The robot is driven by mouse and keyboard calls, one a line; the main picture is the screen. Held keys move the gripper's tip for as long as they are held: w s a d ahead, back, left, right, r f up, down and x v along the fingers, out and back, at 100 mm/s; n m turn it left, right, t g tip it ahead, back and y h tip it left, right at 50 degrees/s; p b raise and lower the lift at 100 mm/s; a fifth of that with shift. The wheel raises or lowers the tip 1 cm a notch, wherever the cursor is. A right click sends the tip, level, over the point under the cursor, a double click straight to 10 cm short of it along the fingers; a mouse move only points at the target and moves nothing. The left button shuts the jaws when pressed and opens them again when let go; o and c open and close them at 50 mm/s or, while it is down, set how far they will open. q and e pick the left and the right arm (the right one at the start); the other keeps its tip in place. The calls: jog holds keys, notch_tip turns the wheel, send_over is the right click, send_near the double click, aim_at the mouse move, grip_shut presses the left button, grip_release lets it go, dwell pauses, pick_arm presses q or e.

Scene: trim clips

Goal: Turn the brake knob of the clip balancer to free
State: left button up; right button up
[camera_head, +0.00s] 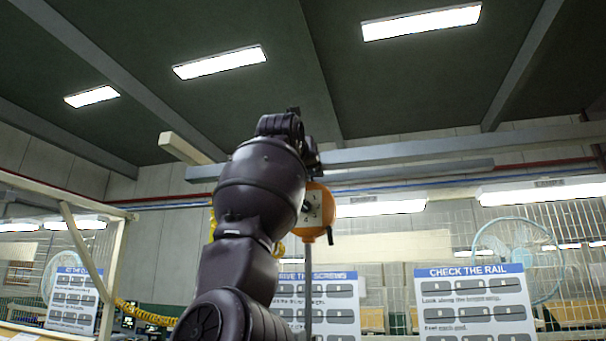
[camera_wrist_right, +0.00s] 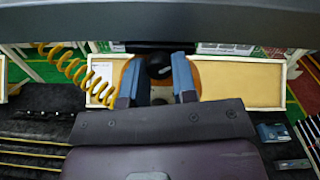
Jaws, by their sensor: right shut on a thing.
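The orange clip balancer (camera_head: 326,212) hangs below the overhead rail in the head view, partly hidden behind my raised right arm. In the right wrist view its orange body (camera_wrist_right: 126,76) shows behind my fingers. The black brake knob (camera_wrist_right: 159,66) is between the two blue-grey fingers of my right gripper (camera_wrist_right: 157,76), which is shut on it. Any mark for the knob's setting is too small to read. In the head view my right fingertips are hidden by the arm. My left gripper is in neither view.
A grey rail (camera_head: 430,149) runs across above the balancer. A yellow coiled hose (camera_wrist_right: 72,67) hangs left of my gripper in the wrist view. A cream board (camera_wrist_right: 240,86) lies to the right. Instruction signs (camera_head: 475,300) stand beyond my arm.

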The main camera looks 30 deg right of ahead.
jog(key=shift+r+n+g+b, duration=0.15)
jog(key=shift+n+b, duration=0.5)
jog(key=shift+n, duration=1.9)
jog(key=shift+f+n+g+b, duration=0.15)
jog(key=shift+n+b, duration=0.45)
jog(key=shift+n, duration=1.95)
jog(key=shift+r, duration=0.1)
jog(key=o, duration=0.9)
jog(key=shift+o, duration=0.2)
jog(key=shift+a, duration=0.2)
